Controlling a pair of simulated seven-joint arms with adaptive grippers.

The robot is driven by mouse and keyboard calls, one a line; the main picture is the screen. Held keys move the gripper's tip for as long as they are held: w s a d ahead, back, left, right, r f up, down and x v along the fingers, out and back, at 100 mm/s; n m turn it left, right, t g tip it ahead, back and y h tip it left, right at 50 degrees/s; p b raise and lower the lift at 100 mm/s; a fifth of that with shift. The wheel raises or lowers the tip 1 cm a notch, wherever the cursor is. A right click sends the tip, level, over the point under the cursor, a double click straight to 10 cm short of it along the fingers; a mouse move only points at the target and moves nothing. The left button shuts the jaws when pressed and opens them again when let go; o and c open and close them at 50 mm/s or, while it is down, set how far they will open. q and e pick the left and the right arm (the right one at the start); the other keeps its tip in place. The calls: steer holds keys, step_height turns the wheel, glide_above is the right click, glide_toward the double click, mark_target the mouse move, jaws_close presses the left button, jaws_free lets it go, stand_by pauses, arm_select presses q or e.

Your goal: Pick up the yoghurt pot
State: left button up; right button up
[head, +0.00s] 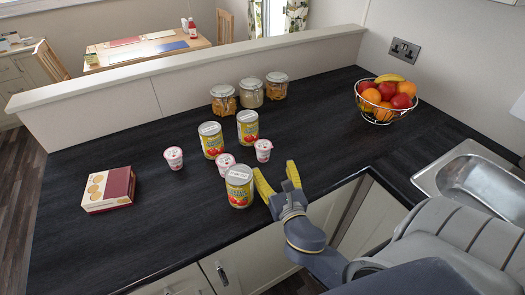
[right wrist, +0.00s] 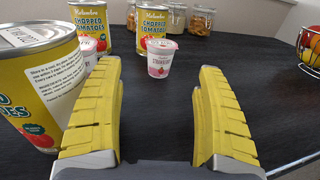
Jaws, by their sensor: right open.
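Three small white-and-pink yoghurt pots stand among the cans on the dark worktop: a left pot (head: 173,158), a middle pot (head: 226,164) and a right pot (head: 263,150). In the right wrist view the strawberry pot (right wrist: 161,57) stands upright ahead, between and beyond the fingers. Another pot (right wrist: 88,50) is partly hidden behind the near tomato can (right wrist: 40,80). My right gripper (head: 278,174) is open and empty, just right of the near can. Its yellow fingers (right wrist: 158,100) point toward the strawberry pot without touching it. My left gripper is not in view.
Two more tomato cans (head: 211,140) (head: 247,127) stand behind the pots, with several glass jars (head: 250,94) further back. A biscuit box (head: 109,190) lies left. A fruit basket (head: 386,98) and sink (head: 475,182) are right. The worktop between gripper and basket is clear.

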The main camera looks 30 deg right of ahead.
mark_target(266, 152)
steer(key=shift+x, duration=5.9)
steer(key=c, duration=1.5)
